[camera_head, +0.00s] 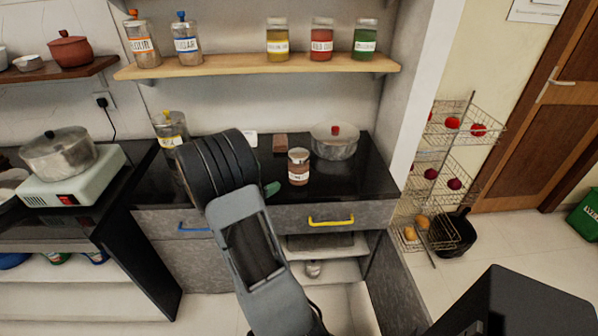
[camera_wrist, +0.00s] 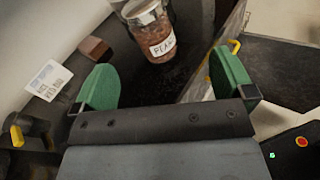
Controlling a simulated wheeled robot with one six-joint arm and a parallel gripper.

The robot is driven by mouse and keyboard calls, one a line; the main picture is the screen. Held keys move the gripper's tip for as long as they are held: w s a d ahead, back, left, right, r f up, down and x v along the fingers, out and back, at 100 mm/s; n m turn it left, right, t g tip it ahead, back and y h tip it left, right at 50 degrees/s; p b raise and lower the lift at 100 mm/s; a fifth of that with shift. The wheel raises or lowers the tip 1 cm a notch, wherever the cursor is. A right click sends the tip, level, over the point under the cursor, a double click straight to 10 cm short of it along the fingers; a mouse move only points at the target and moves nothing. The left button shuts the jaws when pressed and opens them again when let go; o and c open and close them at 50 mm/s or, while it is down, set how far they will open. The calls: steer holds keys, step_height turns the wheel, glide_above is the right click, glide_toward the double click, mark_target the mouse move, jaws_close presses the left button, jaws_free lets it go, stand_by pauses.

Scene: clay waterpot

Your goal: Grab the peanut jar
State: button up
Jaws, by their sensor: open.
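The peanut jar (camera_head: 298,168) is a glass jar with brownish contents, a white label and a pale lid. It stands upright on the black counter (camera_head: 350,180) near the front edge, above the yellow-handled drawer. In the wrist view the jar (camera_wrist: 155,42) is at the top middle, and its label reads "PEA..." with the rest cut off. My gripper (camera_wrist: 165,88) has two green fingers spread wide apart with nothing between them. The jar is ahead of the fingertips, not touched. In the head view my arm hides most of the gripper; one green fingertip shows left of the jar.
A lidded pot (camera_head: 335,142) stands behind the jar to the right, and a small brown block (camera_head: 280,142) stands behind it. A yellow-lidded jar (camera_head: 170,130) is left of my arm. A wooden shelf (camera_head: 255,66) with several jars hangs above.

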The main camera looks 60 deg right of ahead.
mark_target(291, 159)
steer(key=d, duration=0.3)
steer(key=d+f+n+h, duration=0.1)
steer(key=d, duration=0.2)
steer(key=d+n, duration=0.1)
steer(key=d, duration=0.3)
steer(key=shift+s+f+t+h, duration=0.15)
steer(key=shift+f+t+h, duration=0.15)
steer(key=shift+f+t, duration=0.1)
steer(key=shift+p+x, duration=0.75)
steer(key=shift+x, duration=2.3)
steer(key=shift+r, duration=0.1)
steer(key=shift+r, duration=0.1)
steer(key=c, duration=1.3)
